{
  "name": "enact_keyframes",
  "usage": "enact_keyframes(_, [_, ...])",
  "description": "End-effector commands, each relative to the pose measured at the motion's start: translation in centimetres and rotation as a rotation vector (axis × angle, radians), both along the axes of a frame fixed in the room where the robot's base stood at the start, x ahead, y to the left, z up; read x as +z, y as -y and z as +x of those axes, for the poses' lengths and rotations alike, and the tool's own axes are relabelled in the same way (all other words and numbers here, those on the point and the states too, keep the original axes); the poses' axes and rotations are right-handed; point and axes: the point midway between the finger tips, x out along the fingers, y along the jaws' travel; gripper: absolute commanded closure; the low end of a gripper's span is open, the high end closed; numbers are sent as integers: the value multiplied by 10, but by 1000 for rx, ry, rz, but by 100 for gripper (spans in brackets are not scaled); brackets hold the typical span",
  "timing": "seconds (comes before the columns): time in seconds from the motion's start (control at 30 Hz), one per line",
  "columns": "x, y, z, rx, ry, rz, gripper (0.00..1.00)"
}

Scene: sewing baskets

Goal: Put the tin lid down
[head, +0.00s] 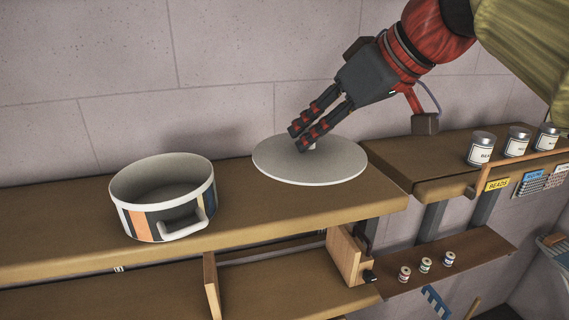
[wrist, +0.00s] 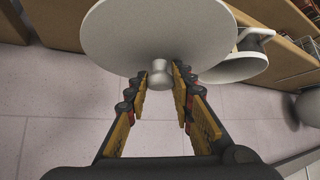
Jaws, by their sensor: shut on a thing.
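The round, pale grey tin lid (head: 272,162) is over the right part of the upper wooden shelf, roughly level. My gripper (head: 299,141) reaches down from the upper right and is shut on the lid's small knob. In the wrist view the knob (wrist: 159,78) sits between the fingertips, with the lid's disc (wrist: 155,28) beyond. I cannot tell whether the lid touches the shelf or hangs just above it. The open, striped tin (head: 135,218) stands upright to the left, its handle facing front, apart from the lid.
The wooden shelf (head: 268,214) has free room between tin and lid and at the far left. A wall (head: 220,110) rises behind. On the right, another shelf holds several labelled cans (head: 481,150). Small spools (head: 425,265) stand on a lower ledge.

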Motion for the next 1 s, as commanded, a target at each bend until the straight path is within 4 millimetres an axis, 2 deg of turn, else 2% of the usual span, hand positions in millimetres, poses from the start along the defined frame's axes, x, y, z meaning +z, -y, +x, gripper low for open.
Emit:
enact_keyframes(0.03, [-5,-3,13,0,-6,0,96])
enact_keyframes(0.2, [-22,-9,50,0,-7,0,97])
enact_keyframes(0.4, [-55,-14,78,0,-4,0,97])
enact_keyframes(0.77, [-86,-18,102,-1,-4,-1,97])
enact_keyframes(1.0, [-111,-18,101,-1,-1,-1,97])
